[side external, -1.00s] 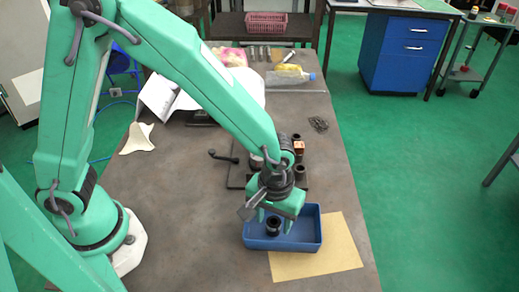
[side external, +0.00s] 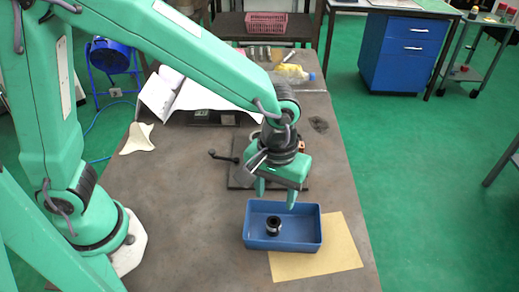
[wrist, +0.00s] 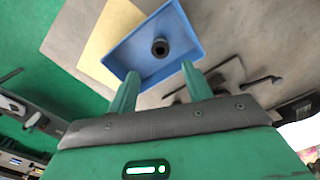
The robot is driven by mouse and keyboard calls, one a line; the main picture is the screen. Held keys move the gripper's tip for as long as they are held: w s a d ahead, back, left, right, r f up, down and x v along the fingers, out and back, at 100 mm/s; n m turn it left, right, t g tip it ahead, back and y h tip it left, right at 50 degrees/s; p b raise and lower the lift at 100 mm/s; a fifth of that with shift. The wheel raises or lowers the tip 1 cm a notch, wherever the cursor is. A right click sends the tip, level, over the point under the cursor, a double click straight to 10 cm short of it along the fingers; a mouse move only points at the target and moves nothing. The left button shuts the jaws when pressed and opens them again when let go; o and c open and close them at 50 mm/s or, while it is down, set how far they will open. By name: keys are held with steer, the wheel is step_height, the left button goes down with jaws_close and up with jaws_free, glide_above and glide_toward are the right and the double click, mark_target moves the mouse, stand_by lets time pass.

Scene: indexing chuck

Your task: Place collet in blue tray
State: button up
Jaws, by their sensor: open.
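The collet (side external: 273,225), a dark ring-shaped part, sits in the blue tray (side external: 309,238), left of the middle of its floor. In the wrist view the collet (wrist: 160,48) also lies inside the blue tray (wrist: 125,55), apart from the fingers. My gripper (side external: 275,200) is open and empty, raised above the far edge of the tray. In the wrist view its two green fingers (wrist: 157,85) are spread with nothing between them.
The indexing chuck's dark base plate (side external: 238,177) with a lever handle (side external: 217,154) stands behind the tray, partly hidden by my gripper. A tan sheet (side external: 340,243) lies under and right of the tray. A bottle (side external: 292,73) lies at the back.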

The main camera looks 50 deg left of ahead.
step_height(320, 180, up, 3)
stand_by(0.3)
stand_by(0.4)
steer(key=s+a+r+m+t, duration=0.1)
steer(key=s+a+r+t, duration=0.1)
steer(key=a, duration=0.5)
steer(key=s+a+r+m+t, duration=0.1)
steer(key=s+a+r, duration=0.2)
steer(key=a, duration=0.4)
steer(key=s+a+r+m+t, duration=0.1)
steer(key=s+a+r+t, duration=0.1)
steer(key=a, duration=0.6)
step_height(320, 180, up, 3)
steer(key=shift+s+f+m+t, duration=0.15)
steer(key=shift+s+m+t, duration=0.2)
steer(key=shift+s, duration=0.25)
